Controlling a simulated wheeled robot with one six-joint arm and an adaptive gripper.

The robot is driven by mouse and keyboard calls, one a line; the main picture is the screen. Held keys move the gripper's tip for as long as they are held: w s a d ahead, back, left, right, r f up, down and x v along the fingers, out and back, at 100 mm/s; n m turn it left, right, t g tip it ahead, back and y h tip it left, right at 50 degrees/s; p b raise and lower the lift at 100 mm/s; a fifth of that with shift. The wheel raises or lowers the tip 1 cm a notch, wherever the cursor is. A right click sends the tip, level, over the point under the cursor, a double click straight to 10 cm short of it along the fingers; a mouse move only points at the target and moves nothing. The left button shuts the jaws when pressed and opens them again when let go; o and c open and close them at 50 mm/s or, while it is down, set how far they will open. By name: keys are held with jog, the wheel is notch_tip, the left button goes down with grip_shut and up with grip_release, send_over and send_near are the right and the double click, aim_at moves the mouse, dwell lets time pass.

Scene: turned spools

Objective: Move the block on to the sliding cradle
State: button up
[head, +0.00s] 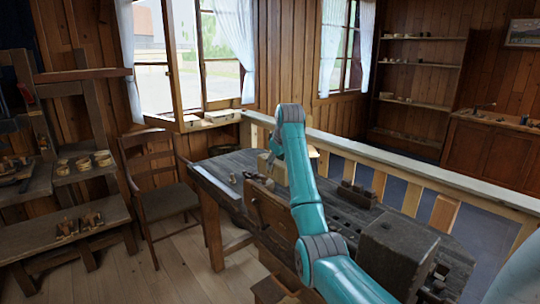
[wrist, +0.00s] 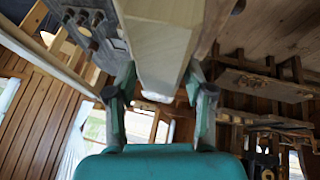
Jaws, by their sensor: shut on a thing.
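In the wrist view my gripper (wrist: 158,92) is shut on a pale wooden block (wrist: 155,45), with one finger on each side of it. In the head view my arm covers the gripper, and a pale wooden part (head: 271,168), probably the same block, shows just left of the arm above the workbench (head: 232,167). A low dark wooden piece (head: 357,194) with upright parts sits on the bench right of my arm; I cannot tell whether it is the sliding cradle.
A large dark block-shaped part (head: 398,248) stands at the bench's near right end. A pale railing (head: 400,184) runs behind the bench. A chair (head: 163,190) stands left of it, and a rack (head: 75,222) with small turned pieces stands farther left. Floor between them is clear.

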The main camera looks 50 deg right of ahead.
jog(key=shift+w+d+f, duration=0.1)
jog(key=shift+w+d, duration=0.1)
jog(key=shift+w, duration=0.05)
jog(key=shift+f, duration=7.25)
jog(key=shift+a, duration=0.1)
